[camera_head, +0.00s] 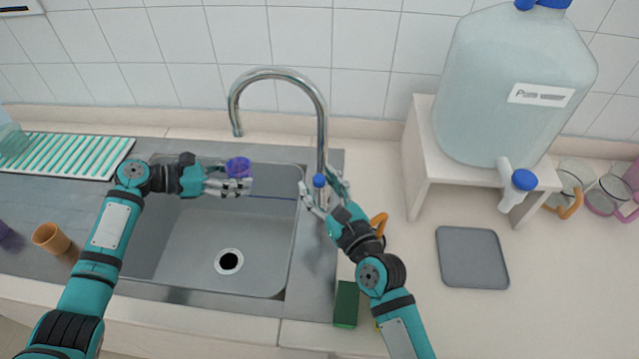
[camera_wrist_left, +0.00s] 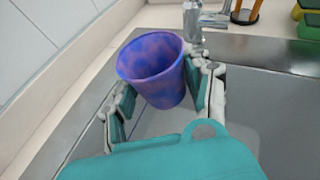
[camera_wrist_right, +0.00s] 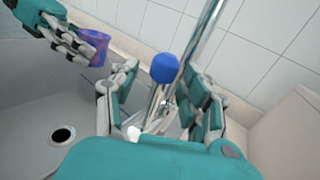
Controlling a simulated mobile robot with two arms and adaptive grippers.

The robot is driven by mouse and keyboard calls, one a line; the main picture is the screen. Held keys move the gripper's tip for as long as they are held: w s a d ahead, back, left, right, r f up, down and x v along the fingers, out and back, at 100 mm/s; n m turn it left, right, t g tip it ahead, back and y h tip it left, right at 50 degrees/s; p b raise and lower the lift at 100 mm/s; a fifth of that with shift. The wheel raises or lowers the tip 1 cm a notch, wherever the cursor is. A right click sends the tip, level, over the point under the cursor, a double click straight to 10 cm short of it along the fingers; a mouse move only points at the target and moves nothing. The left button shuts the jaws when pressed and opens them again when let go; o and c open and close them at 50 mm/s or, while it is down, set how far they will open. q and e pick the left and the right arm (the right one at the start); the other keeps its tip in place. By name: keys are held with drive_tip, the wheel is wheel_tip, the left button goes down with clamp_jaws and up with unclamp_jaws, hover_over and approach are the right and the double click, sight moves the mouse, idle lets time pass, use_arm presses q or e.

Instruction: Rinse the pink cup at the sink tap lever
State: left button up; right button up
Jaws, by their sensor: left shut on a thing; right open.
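The cup (camera_head: 238,167) is blue-purple with pinkish blotches, and it also shows in the left wrist view (camera_wrist_left: 155,68). My left gripper (camera_head: 236,187) is shut on it and holds it over the back of the sink, left of the tap and near its spout (camera_head: 237,130). The cup is nearly upright; its bottom is partly hidden. The tap lever has a blue knob (camera_head: 319,180), also in the right wrist view (camera_wrist_right: 165,68). My right gripper (camera_head: 322,190) is open, with its fingers on either side of the lever. I cannot tell if they touch it.
The sink basin (camera_head: 190,240) is empty, with a drain (camera_head: 229,261). An orange cup (camera_head: 50,238) and a purple cup (camera_head: 5,232) stand left. A green drying rack (camera_head: 65,155) lies behind them. A water container (camera_head: 510,85), grey mat (camera_head: 472,258) and green block (camera_head: 346,304) are right.

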drive_tip(key=shift+w+a, duration=0.1)
drive_tip(key=shift+c, duration=0.4)
clamp_jaws()
